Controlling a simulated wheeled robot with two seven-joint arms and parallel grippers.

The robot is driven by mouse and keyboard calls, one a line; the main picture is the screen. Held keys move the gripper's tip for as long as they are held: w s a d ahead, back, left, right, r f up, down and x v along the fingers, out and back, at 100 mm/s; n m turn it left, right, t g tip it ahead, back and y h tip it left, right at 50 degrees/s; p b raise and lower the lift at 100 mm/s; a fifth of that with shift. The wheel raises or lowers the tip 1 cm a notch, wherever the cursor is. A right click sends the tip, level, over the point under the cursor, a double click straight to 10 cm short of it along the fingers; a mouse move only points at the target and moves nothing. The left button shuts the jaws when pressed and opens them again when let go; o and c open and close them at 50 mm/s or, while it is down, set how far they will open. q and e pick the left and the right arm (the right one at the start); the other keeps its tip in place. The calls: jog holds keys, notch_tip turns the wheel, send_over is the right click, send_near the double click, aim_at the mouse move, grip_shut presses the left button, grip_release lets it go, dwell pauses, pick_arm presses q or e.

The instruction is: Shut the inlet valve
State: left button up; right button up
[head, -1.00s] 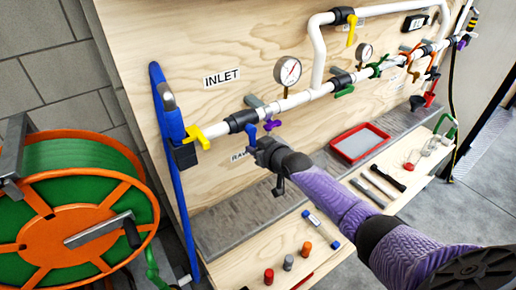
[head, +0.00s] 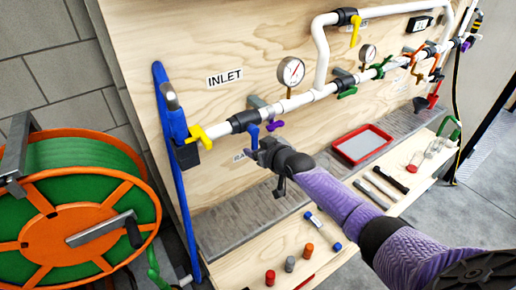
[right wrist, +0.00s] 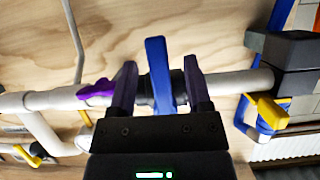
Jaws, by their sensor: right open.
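A white pipe runs across the plywood board under an INLET label (head: 225,77). Below the label sits a black valve body (head: 243,121) with a blue lever handle (head: 253,138). In the right wrist view the blue handle (right wrist: 158,70) lies crosswise over the pipe. My right gripper (head: 262,148) is at this handle; in the right wrist view its two dark fingers (right wrist: 158,66) stand open, one on each side of the handle, with visible gaps. The gripper hides part of the handle's lower end in the head view. My left gripper is out of view.
A yellow handle (head: 199,135) is to the left and a purple handle (head: 275,125) close to the right. A gauge (head: 291,72) stands above the pipe. A shelf below holds a red tray (head: 361,146) and several small parts. A hose reel (head: 75,215) stands at left.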

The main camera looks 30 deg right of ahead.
jog(key=shift+s+r+p, duration=0.25)
jog(key=shift+s+p, duration=0.1)
jog(key=shift+p, duration=0.05)
jog(key=p+v, duration=0.4)
jog(key=v, duration=0.5)
jog(key=shift+s+f, duration=0.1)
jog(key=shift+f, duration=0.05)
